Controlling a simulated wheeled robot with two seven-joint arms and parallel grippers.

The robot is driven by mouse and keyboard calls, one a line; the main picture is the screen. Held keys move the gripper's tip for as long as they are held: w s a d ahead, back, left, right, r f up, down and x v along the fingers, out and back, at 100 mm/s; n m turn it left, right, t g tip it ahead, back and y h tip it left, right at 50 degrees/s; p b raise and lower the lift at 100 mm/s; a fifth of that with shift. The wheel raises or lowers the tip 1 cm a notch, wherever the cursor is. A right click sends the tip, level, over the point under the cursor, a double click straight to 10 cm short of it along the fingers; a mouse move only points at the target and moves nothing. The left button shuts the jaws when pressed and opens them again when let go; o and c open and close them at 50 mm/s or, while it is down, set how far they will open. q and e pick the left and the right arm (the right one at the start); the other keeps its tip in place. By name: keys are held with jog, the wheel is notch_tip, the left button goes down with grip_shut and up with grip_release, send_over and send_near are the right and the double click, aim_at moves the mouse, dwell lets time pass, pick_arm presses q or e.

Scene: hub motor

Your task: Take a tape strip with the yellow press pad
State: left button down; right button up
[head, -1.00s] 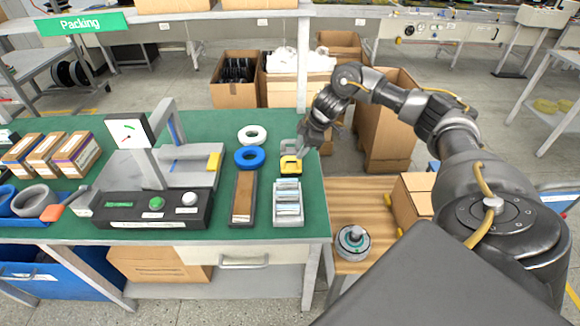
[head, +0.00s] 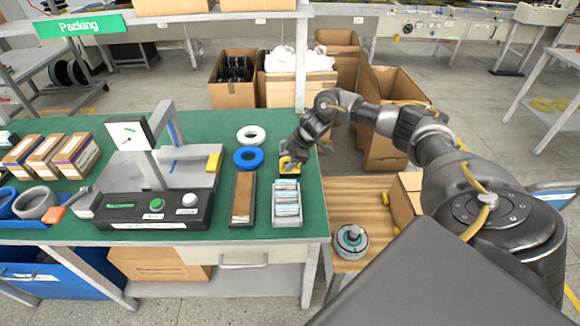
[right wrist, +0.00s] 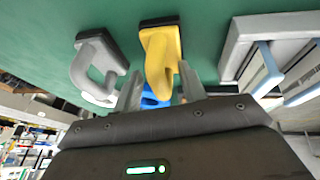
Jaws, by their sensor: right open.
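The yellow press pad (head: 289,168) stands on the green table top behind the tray of tape strips, partly covered by my right gripper (head: 291,156). In the right wrist view the yellow press pad (right wrist: 160,52) sits between the two fingers of my open right gripper (right wrist: 160,80), one finger on each side of its handle. I cannot tell whether the fingers touch it. Several pale tape strips (head: 287,204) lie in a light grey tray (head: 275,219); the tray's edge also shows in the right wrist view (right wrist: 236,45). My left gripper is not in view.
A grey pad (right wrist: 98,68) with a handle stands beside the yellow one. A blue ring (head: 249,158), a white ring (head: 251,135) and a long dark tray (head: 243,199) lie to the left. A motor-like part (head: 352,241) stands on the lower wooden surface.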

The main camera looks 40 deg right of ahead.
grip_shut()
jog(key=shift+r, duration=0.15)
jog(key=shift+r, duration=0.25)
notch_tip(320, 180, up, 2)
jog(key=shift+w+r+b, duration=0.1)
jog(key=shift+r+b, duration=0.05)
jog(key=shift+b, duration=0.55)
jog(key=s+a+r+b, duration=0.1)
jog(key=s+a+r, duration=0.2)
jog(key=s+r, duration=0.7)
jog(key=s, duration=0.3)
jog(key=shift+s+a, duration=0.2)
jog(key=shift+s, duration=0.2)
